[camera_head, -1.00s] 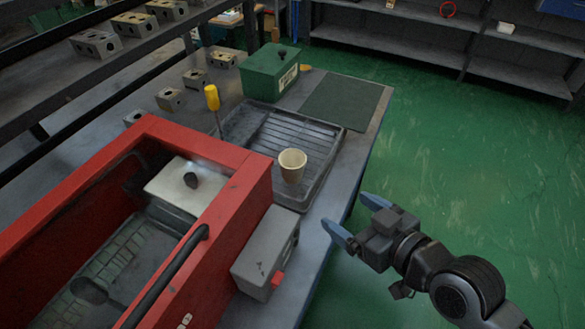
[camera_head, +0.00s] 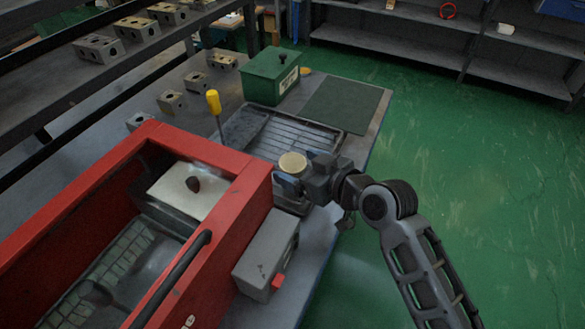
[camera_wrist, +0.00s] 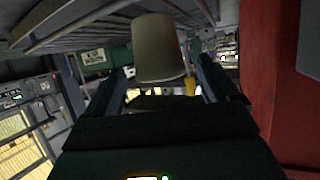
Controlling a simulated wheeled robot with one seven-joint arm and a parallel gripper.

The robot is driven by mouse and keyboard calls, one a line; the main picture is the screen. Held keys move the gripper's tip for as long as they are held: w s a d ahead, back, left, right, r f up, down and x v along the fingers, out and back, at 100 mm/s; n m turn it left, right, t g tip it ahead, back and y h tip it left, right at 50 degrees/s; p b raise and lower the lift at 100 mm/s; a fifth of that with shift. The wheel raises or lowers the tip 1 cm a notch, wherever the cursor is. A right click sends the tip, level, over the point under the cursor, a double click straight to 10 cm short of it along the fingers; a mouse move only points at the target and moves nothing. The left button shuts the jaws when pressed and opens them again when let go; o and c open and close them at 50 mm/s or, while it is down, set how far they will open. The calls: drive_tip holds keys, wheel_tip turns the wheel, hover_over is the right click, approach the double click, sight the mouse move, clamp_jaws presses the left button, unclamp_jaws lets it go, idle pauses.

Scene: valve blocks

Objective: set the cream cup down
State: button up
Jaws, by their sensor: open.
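The cream cup (camera_head: 292,163) stands upright at the near end of the dark ribbed tray (camera_head: 305,136). My gripper (camera_head: 298,174) has come in from the right, low beside the cup, and hides its lower part in the head view. The wrist view, which looks upside down, shows the cup (camera_wrist: 160,48) between my two spread fingers, with gaps visible on both sides. My gripper (camera_wrist: 163,75) is open and does not grip the cup.
The red open-topped box (camera_head: 225,158) and a grey switch box (camera_head: 266,255) stand close on the left. A yellow-handled tool (camera_head: 213,102) is behind. A green box (camera_head: 270,76) and a dark mat (camera_head: 342,104) lie beyond the tray.

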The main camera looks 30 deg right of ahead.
drive_tip(key=shift+w+a+f, duration=0.15)
drive_tip(key=shift+w+f, duration=0.1)
drive_tip(key=shift+w, duration=0.3)
drive_tip(key=shift+c, duration=0.5)
drive_tip(key=c, duration=1.1)
